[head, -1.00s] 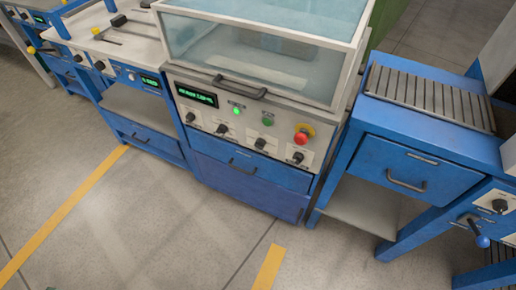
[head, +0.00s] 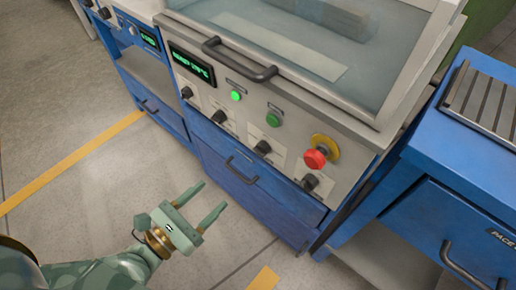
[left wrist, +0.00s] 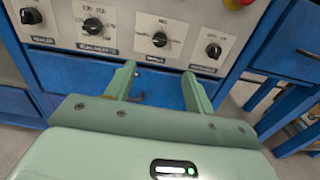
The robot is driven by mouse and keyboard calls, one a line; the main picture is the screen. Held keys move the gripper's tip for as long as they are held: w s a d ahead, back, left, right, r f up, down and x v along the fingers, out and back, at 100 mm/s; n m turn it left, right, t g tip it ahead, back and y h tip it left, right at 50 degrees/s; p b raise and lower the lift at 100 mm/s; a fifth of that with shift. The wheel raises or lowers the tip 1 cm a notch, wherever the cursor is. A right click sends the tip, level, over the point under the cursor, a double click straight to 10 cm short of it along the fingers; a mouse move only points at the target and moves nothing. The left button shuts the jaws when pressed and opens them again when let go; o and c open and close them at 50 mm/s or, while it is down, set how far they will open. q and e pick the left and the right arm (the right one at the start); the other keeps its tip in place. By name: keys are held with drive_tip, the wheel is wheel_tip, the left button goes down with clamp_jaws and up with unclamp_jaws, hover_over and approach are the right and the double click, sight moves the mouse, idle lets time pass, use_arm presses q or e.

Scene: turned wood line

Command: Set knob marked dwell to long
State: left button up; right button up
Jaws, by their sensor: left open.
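A row of black knobs on white dial plates runs along the pale front panel of the glass-lidded machine. From left to right in the head view they are a first knob (head: 187,92), a second knob (head: 218,116), a third knob (head: 262,147) and a last knob (head: 309,182). They also show in the left wrist view, as the first (left wrist: 30,16), second (left wrist: 93,25), third (left wrist: 160,39) and last knob (left wrist: 214,50). Labels are too blurred to tell which is dwell. My left gripper (head: 213,196) is open and empty, below and apart from the panel. My right gripper is out of view.
A red stop button (head: 315,158) sits above the last knob. Green buttons (head: 273,119) and a lit display (head: 192,66) are higher up. A lid handle (head: 240,60) and a drawer handle (head: 241,170) stick out. The floor before the machine is clear.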

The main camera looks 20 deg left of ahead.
sight(257, 153)
use_arm(q)
drive_tip(key=b+x, duration=0.1)
drive_tip(key=x, duration=1.5)
drive_tip(key=shift+w+d+f, duration=0.1)
drive_tip(key=shift+w, duration=0.15)
drive_tip(key=c, duration=1)
